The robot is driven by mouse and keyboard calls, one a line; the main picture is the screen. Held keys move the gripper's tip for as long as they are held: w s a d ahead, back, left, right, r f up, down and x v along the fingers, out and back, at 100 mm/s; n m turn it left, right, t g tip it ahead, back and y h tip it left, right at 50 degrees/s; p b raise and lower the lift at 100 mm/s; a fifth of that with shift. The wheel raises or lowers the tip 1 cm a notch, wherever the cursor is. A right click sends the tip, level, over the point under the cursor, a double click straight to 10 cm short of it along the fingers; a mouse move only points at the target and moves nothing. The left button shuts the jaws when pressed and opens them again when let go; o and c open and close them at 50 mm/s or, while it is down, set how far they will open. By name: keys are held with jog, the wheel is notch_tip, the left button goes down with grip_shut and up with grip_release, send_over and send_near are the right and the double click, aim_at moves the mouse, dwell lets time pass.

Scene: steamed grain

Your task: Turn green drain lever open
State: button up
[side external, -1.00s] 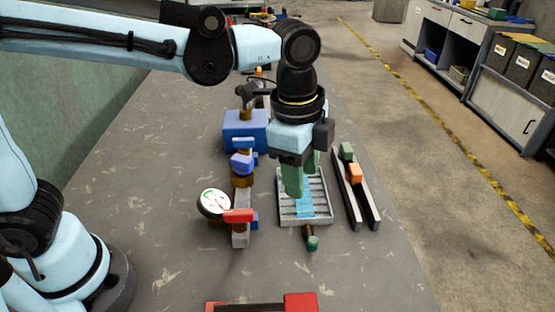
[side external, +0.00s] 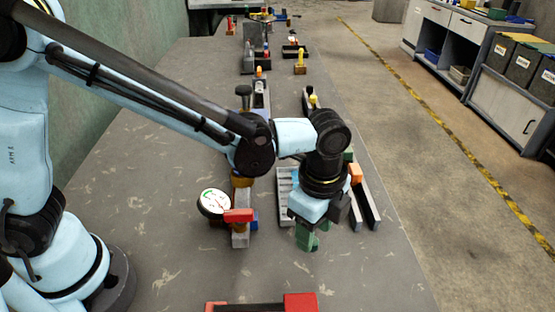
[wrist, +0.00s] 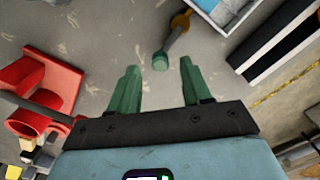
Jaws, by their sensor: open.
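The green drain lever shows in the wrist view as a green round knob (wrist: 160,62) on a brass stem that runs up to the corner of a pale tray (wrist: 228,10). My gripper (wrist: 159,70) is open, with its two green fingers either side of the knob in that picture. The knob appears just beyond the fingertips; contact cannot be told. In the side view my gripper (side external: 307,240) points down at the near end of the grey slatted tray (side external: 285,205). The lever there is hidden or merges with the green fingers.
A round dial gauge (side external: 214,203) and a red handle (side external: 238,215) stand left of my gripper. A dark rail pair (side external: 369,210) with an orange block (side external: 355,173) lies right. A red block (side external: 300,303) is at the near edge. Bare table lies between.

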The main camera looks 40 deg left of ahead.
jog(key=shift+f, duration=1.3)
grip_shut()
